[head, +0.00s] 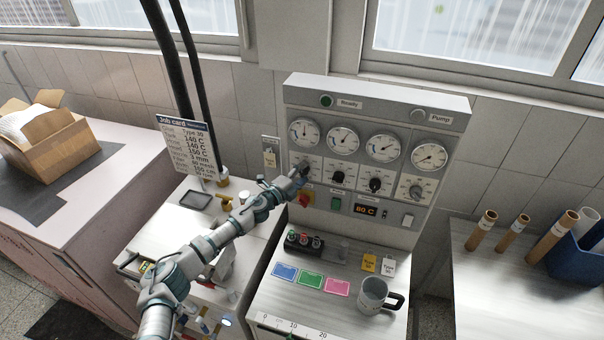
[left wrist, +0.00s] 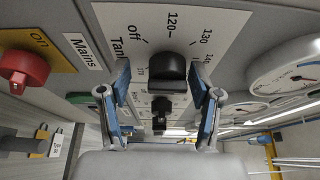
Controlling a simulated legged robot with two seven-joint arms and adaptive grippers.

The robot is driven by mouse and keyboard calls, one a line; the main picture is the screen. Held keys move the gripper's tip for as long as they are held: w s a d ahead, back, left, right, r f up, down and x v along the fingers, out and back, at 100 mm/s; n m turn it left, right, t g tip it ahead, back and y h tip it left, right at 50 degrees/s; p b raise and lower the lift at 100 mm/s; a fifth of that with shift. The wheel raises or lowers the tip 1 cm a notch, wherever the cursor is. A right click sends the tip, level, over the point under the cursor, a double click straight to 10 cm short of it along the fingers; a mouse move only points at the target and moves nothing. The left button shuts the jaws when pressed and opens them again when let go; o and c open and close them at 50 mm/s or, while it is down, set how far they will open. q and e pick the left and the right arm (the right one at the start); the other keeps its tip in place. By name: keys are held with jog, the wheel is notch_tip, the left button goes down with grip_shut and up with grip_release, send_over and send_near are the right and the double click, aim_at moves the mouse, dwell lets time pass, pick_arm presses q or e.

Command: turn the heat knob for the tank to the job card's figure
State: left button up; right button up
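The black heat knob marked Tank (left wrist: 167,70) is on a white dial plate (left wrist: 225,22) with off, 120 and 130 legible in the left wrist view; its pointer setting is unclear. My left gripper (head: 301,171) is at this leftmost knob in the head view. In the left wrist view its fingers (left wrist: 164,92) are apart on either side of the knob, with gaps visible. The job card (head: 186,148) stands left of the panel; it shows 140 C, 140 C and 150 C lines, with row labels too small to read surely. My right gripper is not in view.
The control panel (head: 385,92) has several gauges and other knobs (head: 375,185) to the right. A red mains switch (left wrist: 24,68) is close beside the Tank knob. A display (head: 366,210) appears to read 80 C. A grey mug (head: 374,295) stands on the bench below.

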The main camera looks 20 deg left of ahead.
pick_arm(q)
jog(key=shift+r, duration=0.1)
jog(key=shift+s+a, duration=0.15)
jog(key=v, duration=1.1)
jog(key=shift+s, duration=0.25)
